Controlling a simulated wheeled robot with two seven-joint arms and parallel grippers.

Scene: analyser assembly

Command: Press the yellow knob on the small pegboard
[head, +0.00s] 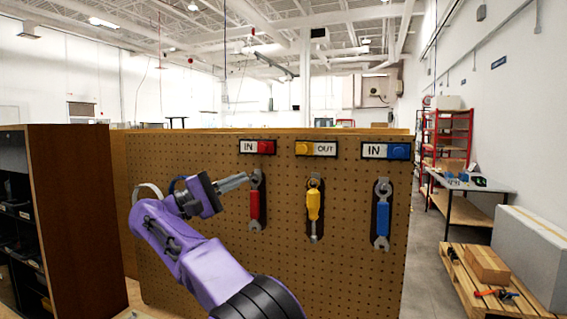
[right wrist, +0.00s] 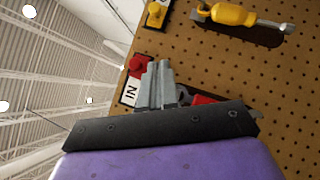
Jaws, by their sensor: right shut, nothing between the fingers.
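The yellow knob (head: 302,148) sits at the left end of the OUT label plate, near the top of the brown pegboard (head: 350,270). It also shows at the top of the right wrist view (right wrist: 155,12). My right gripper (head: 247,176) is shut and empty. Its fingertips are left of and lower than the yellow knob, just below the red knob (head: 266,147) in the picture and by the top of the red-handled wrench. The right wrist view shows its closed fingers (right wrist: 157,82) overlapping the red knob's plate edge; the gap to the board cannot be told. My left gripper is not in view.
A red-handled wrench (head: 255,205), a yellow screwdriver (head: 314,205) and a blue-handled wrench (head: 382,220) hang on the board. A blue knob (head: 398,152) is at the right. A dark shelf (head: 80,190) stands left; a pallet (head: 480,275) lies right.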

